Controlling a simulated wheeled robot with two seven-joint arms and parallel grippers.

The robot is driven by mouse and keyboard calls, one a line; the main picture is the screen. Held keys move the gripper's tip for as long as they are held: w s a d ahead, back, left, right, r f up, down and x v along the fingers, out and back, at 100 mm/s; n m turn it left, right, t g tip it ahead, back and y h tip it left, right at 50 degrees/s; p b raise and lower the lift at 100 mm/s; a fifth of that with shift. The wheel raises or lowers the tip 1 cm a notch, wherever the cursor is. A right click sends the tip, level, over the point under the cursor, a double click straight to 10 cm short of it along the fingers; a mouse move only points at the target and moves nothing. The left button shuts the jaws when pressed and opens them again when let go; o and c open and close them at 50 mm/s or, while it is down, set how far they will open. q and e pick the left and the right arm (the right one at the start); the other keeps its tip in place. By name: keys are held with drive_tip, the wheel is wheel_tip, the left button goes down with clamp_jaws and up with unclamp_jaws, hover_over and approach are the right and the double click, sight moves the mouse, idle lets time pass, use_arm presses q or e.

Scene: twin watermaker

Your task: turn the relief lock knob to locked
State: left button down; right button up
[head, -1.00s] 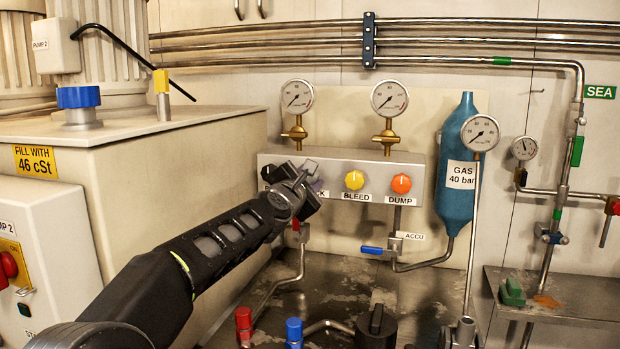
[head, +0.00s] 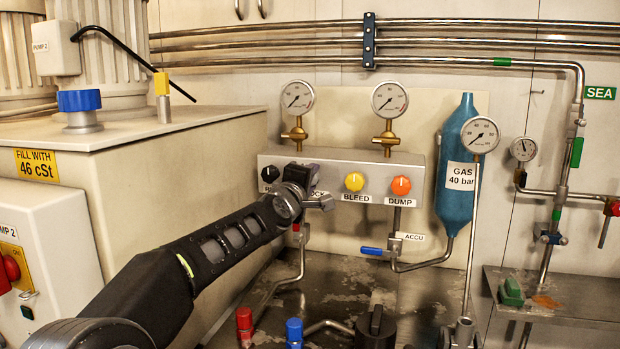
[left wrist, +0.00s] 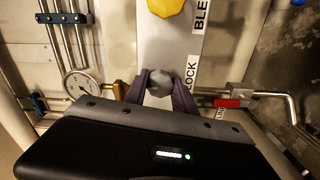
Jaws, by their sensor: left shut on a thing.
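The manifold block (head: 425,170) on the back wall carries a row of knobs. My left gripper (head: 308,178) is at its left part and covers the lock knob in the head view. In the left wrist view, the grey faceted lock knob (left wrist: 160,81) sits between the two purple fingers of my left gripper (left wrist: 161,84), which is shut on it. A LOCK label (left wrist: 191,77) is beside it and partly shows in the head view (head: 318,193). The knob's pointing direction is unclear. My right gripper is not in view.
A black knob (head: 270,174) is close left of my gripper. The yellow BLEED knob (head: 354,181) and orange DUMP knob (head: 401,185) are to the right. Gauges (head: 298,97) stand above the block. A blue-handled valve (head: 372,250) and pipes are below.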

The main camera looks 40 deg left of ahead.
use_arm(q)
drive_tip(key=shift+f+m, duration=0.1)
drive_tip(key=shift+m, duration=0.4)
drive_tip(key=c, duration=1)
unclamp_jaws()
drive_tip(key=shift+c, duration=0.2)
drive_tip(key=v, duration=0.7)
drive_tip(key=shift+s+d, duration=0.2)
drive_tip(key=shift+s, duration=0.15)
